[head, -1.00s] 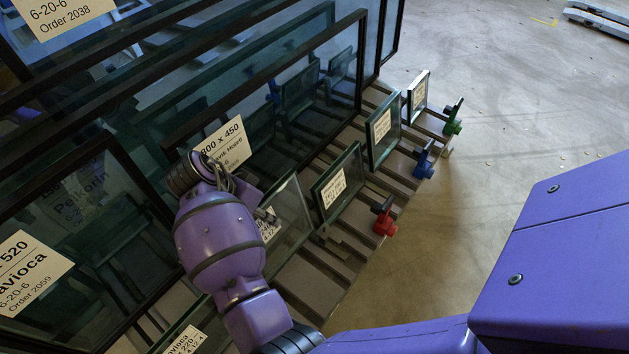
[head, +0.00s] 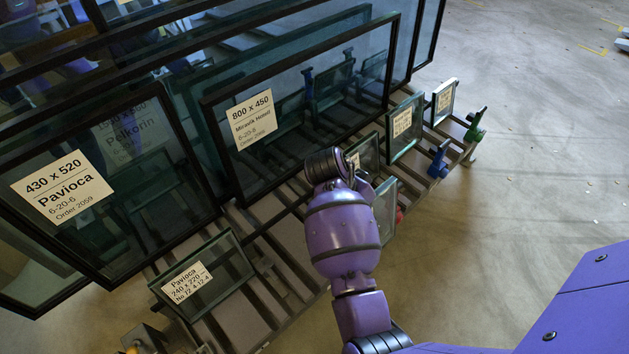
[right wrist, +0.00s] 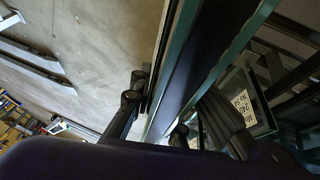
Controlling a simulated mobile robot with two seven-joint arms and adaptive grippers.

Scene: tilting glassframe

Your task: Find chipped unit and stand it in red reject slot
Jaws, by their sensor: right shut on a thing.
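My right gripper (head: 350,172) is over the front of the rack, shut on a small glass unit (head: 385,208). The held unit stands tilted behind the wrist, mostly hidden. In the right wrist view the gripper's dark fingers (right wrist: 180,112) grip either side of the unit (right wrist: 178,75), seen edge-on. The red slot marker (head: 399,215) barely shows just right of the held unit; its slot is hidden, and I cannot tell whether the unit touches the rack. No chip can be made out. My left gripper is out of view.
Other small labelled units stand on the slatted rack: Pavioca (head: 212,272) at the left, one behind my gripper (head: 366,152), one near the blue marker (head: 437,160), one near the green marker (head: 475,125). Large framed panes (head: 300,95) rise close behind.

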